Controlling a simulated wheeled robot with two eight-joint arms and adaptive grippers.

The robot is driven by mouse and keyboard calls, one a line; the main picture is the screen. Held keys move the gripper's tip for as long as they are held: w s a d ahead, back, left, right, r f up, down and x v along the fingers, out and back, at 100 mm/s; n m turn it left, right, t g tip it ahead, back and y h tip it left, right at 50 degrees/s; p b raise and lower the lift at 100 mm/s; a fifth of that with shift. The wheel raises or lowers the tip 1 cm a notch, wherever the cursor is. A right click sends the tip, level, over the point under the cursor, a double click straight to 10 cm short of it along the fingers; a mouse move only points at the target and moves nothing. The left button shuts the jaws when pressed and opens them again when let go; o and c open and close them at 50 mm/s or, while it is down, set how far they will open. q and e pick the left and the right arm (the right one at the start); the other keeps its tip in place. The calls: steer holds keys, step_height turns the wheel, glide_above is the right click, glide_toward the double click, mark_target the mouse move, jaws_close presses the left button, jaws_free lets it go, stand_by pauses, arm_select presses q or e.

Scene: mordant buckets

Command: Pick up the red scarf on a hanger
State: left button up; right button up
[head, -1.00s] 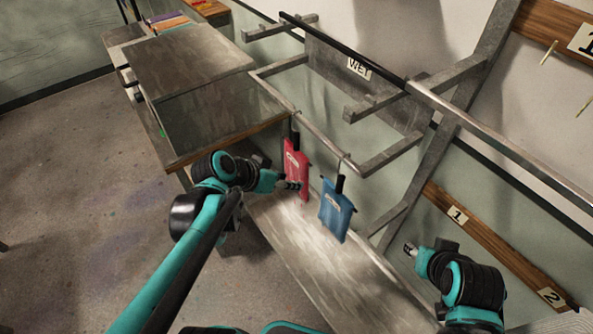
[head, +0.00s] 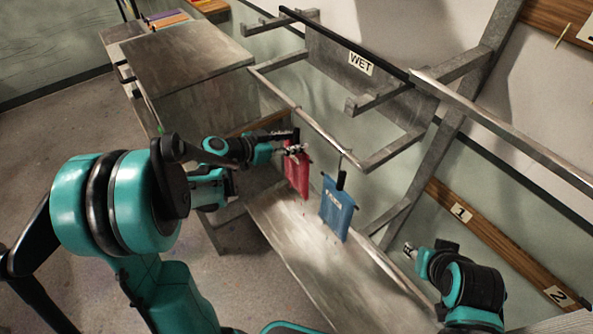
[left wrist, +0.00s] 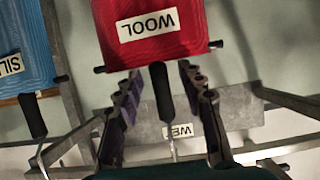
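The red scarf (head: 298,178) hangs from the metal rail of the rack. In the left wrist view the red scarf (left wrist: 152,30) appears upside down with a white WOOL label. Its black hanger grip (left wrist: 161,88) lies between my left gripper's two fingers (left wrist: 160,85), which stand apart on either side without visibly closing on it. In the head view my left gripper (head: 292,148) is at the top of the red scarf and covers part of its hanger. My right gripper (head: 409,250) is low on the right, away from the scarves; its finger opening is too small to tell.
A blue scarf (head: 338,207) with a SILK label hangs just right of the red one. The metal rack (head: 330,135) carries a WET sign (head: 361,64). A bench (head: 180,60) stands behind to the left. A wooden board (head: 500,245) with numbers is on the right wall.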

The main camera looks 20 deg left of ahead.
arm_select(q)
steer(key=shift+w+d+f, duration=0.3)
steer(key=shift+w+d, duration=0.1)
steer(key=shift+w, duration=0.1)
steer(key=shift+r, duration=0.1)
jaws_close()
